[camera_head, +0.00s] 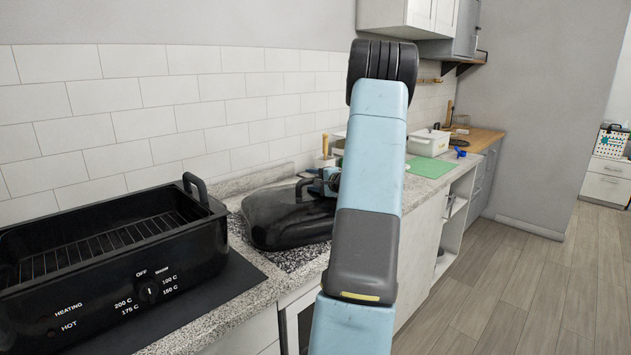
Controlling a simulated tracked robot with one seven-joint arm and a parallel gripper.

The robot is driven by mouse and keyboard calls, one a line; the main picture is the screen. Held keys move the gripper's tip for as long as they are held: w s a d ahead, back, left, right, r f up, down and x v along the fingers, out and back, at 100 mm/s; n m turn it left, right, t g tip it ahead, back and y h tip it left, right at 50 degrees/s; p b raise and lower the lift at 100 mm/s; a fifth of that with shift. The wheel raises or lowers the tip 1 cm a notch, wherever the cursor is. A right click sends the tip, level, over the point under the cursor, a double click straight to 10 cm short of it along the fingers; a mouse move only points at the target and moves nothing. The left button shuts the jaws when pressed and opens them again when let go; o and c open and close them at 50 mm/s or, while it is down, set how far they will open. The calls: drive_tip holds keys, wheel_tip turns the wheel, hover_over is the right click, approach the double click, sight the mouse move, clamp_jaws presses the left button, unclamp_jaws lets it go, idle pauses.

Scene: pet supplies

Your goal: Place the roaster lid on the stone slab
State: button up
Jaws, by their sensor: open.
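The roaster lid (283,222) is a glossy black dome in the middle of the counter, right of the roaster. It appears to sit on a dark speckled slab (297,257), likely the stone slab; most of the slab is hidden under the lid. My gripper (318,184) is open at the lid's upper right, close to its handle. My arm hides part of the gripper and the lid's right end, so I cannot tell whether the fingers touch the handle.
The open black roaster (150,285) with a wire rack inside stands at the left on a dark mat (235,287). Farther along the counter are a green board (428,167) and a white container (429,143). Open wooden floor (510,290) lies to the right.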

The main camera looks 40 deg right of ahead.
drive_tip(key=s, duration=0.3)
drive_tip(key=s+r, duration=0.1)
drive_tip(key=s, duration=0.3)
drive_tip(key=s+r, duration=0.1)
drive_tip(key=s, duration=0.3)
drive_tip(key=shift+s+d+r, duration=0.15)
drive_tip(key=shift+s+d, duration=0.1)
drive_tip(key=shift+d, duration=0.05)
drive_tip(key=s+a+r+n+g+y, duration=0.1)
drive_tip(key=a+r+n+g+y, duration=0.15)
drive_tip(key=a, duration=0.85)
drive_tip(key=a+r+n+g+y, duration=0.2)
drive_tip(key=a+r+n+g, duration=0.15)
drive_tip(key=a, duration=0.75)
drive_tip(key=s+a+r+n+g+y, duration=0.1)
drive_tip(key=a+r+n+g+y, duration=0.15)
drive_tip(key=a, duration=0.85)
drive_tip(key=s+a+r+n+g+h, duration=0.1)
drive_tip(key=s+a+n+g+h, duration=0.15)
drive_tip(key=s+a+n, duration=0.45)
drive_tip(key=s+a+r+n+h, duration=0.1)
drive_tip(key=s+a+h, duration=0.1)
drive_tip(key=s, duration=0.5)
drive_tip(key=s+a+r+n+h, duration=0.1)
drive_tip(key=s+a+h, duration=0.2)
drive_tip(key=s, duration=0.5)
drive_tip(key=shift+n+t, duration=0.35)
drive_tip(key=shift+t, duration=0.05)
drive_tip(key=shift+s, duration=0.1)
